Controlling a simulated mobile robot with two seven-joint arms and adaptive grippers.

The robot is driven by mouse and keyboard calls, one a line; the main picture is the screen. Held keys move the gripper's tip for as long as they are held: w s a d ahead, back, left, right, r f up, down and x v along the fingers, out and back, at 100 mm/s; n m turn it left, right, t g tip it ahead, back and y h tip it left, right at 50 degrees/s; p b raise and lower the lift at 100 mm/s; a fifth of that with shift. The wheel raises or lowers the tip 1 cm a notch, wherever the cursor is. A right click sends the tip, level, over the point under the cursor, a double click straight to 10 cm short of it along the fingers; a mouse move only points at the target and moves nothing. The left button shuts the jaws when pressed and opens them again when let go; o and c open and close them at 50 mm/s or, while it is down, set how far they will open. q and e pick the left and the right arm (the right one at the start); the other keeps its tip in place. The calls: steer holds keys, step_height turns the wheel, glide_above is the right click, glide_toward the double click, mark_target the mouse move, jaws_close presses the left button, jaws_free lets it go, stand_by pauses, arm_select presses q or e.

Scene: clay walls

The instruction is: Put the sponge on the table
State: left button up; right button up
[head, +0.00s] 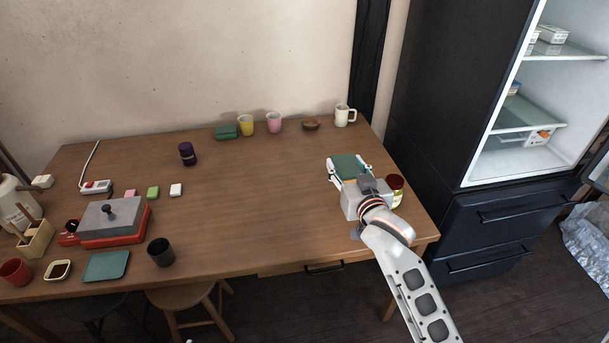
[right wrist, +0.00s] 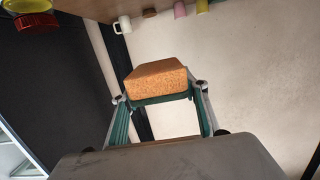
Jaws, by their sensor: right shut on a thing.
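The sponge (head: 345,163) has a green top and an orange-brown body. In the head view it is between the fingers of my right gripper (head: 348,171), over the right part of the wooden table (head: 260,190). In the right wrist view the sponge (right wrist: 157,80) shows its orange-brown, grainy face between the fingertips of my right gripper (right wrist: 158,93). The right gripper is shut on it. I cannot tell whether the sponge touches the tabletop. My left gripper is not in view.
A white mug (head: 344,116), brown bowl (head: 311,124), pink cup (head: 274,122) and yellow cup (head: 246,124) line the back. A red grill (head: 113,222) and small items fill the left. The table's middle is clear.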

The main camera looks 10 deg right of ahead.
steer(key=shift+w+a, duration=0.15)
steer(key=shift+w, duration=0.6)
steer(key=shift+w+f, duration=0.15)
steer(key=shift+w, duration=0.1)
steer(key=b, duration=0.5)
glide_above(336, 219)
step_height(336, 219, down, 15)
steer(key=shift+f, duration=0.6)
step_height(336, 219, down, 4)
steer(key=shift+r+b, duration=0.25)
steer(key=shift+b, duration=0.5)
steer(key=shift+r, duration=0.1)
steer(key=shift+f, duration=0.2)
steer(key=o, duration=1)
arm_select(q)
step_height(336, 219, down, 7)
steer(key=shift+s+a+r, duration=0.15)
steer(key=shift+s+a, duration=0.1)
